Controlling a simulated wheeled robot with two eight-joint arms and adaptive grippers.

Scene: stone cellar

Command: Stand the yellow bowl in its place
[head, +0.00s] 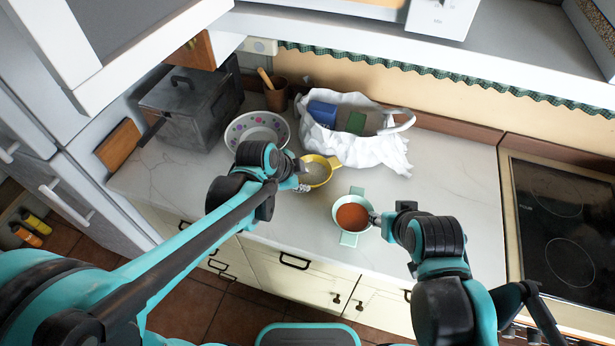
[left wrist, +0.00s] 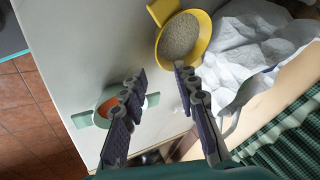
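The yellow bowl (head: 319,172) stands on the counter in front of the white bag, with grey grainy contents and a flat ear at its rim. In the left wrist view the yellow bowl (left wrist: 180,38) lies just beyond my fingertips. My left gripper (head: 303,176) is at the bowl's left side in the head view. Its fingers (left wrist: 160,76) are apart with nothing between them. My right gripper (head: 374,219) is at the right rim of a pale green bowl (head: 341,202) with orange-red contents; whether it grips that rim is unclear. No marked place for the yellow bowl is evident.
A patterned bowl (head: 238,125) stands behind my left gripper. A grey pot (head: 183,112) and a brown cup (head: 277,97) stand at the back left. The white bag (head: 376,152) holds blue and green packs. A hob (head: 563,222) is at right. The left front counter is clear.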

